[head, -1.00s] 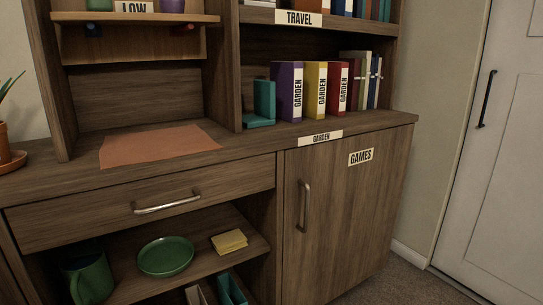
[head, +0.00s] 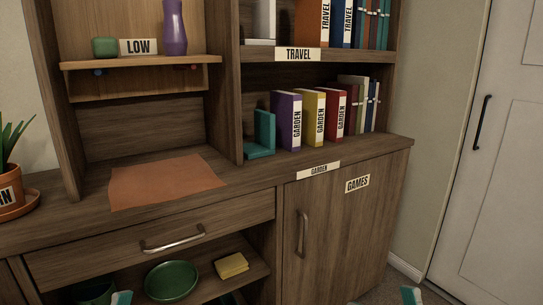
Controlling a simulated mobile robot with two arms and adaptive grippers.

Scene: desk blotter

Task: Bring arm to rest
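Only a teal-and-pale tip of my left gripper (head: 122,297) shows at the bottom edge, in front of the green mug (head: 92,292). A similar tip of my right gripper (head: 411,296) shows at the bottom edge, over the floor right of the cabinet. The rest of both grippers is below the picture. I cannot tell whether either is open or shut, or whether it holds anything.
An orange blotter (head: 165,181) lies flat on the desk (head: 255,184). A teal bookend (head: 262,136) and GARDEN books (head: 287,121) stand to its right. A potted plant (head: 12,196) is at left. A green plate (head: 171,281) and yellow cloth (head: 231,265) are on the lower shelf.

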